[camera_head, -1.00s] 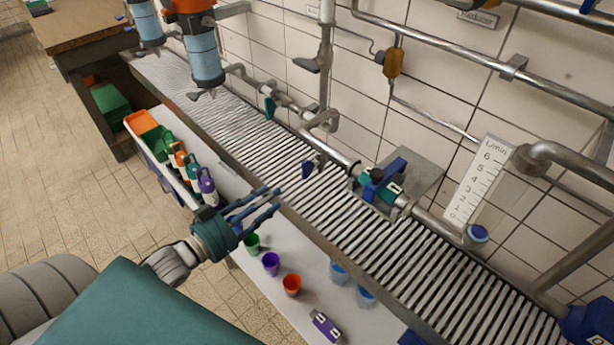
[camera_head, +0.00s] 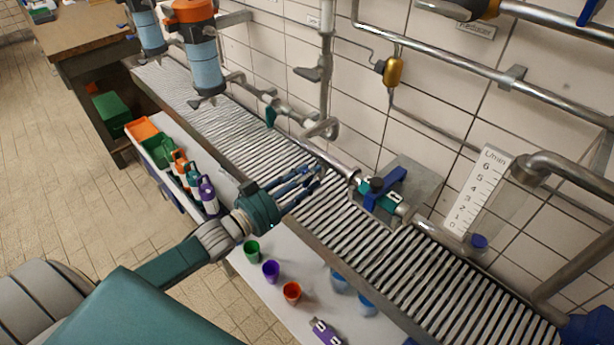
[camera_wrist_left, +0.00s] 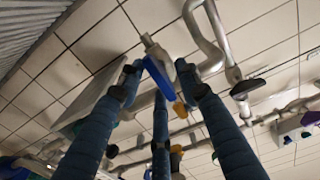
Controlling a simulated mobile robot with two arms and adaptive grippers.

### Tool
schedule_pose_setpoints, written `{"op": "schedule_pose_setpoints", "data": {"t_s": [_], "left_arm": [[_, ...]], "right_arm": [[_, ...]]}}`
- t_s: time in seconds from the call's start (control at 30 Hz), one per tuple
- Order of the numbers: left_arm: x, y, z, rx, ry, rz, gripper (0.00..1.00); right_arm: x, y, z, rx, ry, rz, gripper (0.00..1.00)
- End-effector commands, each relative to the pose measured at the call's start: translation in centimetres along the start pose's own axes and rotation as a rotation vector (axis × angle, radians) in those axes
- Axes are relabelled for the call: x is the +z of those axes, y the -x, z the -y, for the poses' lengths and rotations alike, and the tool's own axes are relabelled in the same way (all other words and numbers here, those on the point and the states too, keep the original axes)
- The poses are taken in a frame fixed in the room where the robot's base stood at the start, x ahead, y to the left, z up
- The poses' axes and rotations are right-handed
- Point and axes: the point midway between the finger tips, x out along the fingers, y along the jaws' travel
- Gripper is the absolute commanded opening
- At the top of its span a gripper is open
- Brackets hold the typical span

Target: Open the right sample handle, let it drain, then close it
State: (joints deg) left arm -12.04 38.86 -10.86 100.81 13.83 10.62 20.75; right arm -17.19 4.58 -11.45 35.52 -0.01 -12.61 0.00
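My left gripper (camera_head: 312,178) reaches over the grating beside the horizontal steel pipe. Its fingers are spread and it looks open. A small dark blue handle hung below this pipe earlier; the fingers now overlap that spot. In the left wrist view a blue lever (camera_wrist_left: 158,79) on a metal fitting shows between the fingertips of my left gripper (camera_wrist_left: 158,75). I cannot tell whether they touch it. A teal handle (camera_head: 270,115) hangs farther left on the pipe. A larger blue lever (camera_head: 387,187) sits on a teal valve to the right. My right gripper is not in view.
A slatted metal grating (camera_head: 375,250) runs below the pipe along the tiled wall. Green (camera_head: 251,250), purple (camera_head: 270,271) and orange (camera_head: 291,292) cups stand on a white shelf. Spray bottles (camera_head: 207,195) stand left of my arm. A flow scale (camera_head: 478,188) is on the wall.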

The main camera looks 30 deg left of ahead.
Motion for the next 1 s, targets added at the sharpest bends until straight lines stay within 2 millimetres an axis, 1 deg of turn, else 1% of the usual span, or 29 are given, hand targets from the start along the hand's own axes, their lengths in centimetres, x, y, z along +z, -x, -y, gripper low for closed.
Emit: {"op": "schedule_pose_setpoints", "data": {"t_s": [0.27, 0.3, 0.43, 0.77, 1.0], "left_arm": [[0.04, -0.12, -0.03, 0.000, 0.000, 0.000, 0.34], [0.03, -0.12, -0.02, 0.000, 0.000, 0.000, 0.26], [0.03, -0.11, -0.02, 0.000, 0.000, 0.000, 0.01], [0.01, -0.10, -0.03, 0.000, -0.019, 0.000, 0.00], [0.01, -0.10, -0.06, 0.000, -0.126, 0.001, 0.00]], "right_arm": [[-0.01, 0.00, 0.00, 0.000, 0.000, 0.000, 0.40], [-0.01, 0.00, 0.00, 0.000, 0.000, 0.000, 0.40], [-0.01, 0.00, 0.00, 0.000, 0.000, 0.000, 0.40], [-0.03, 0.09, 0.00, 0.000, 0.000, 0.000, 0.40], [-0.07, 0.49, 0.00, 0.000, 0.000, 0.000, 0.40]]}}
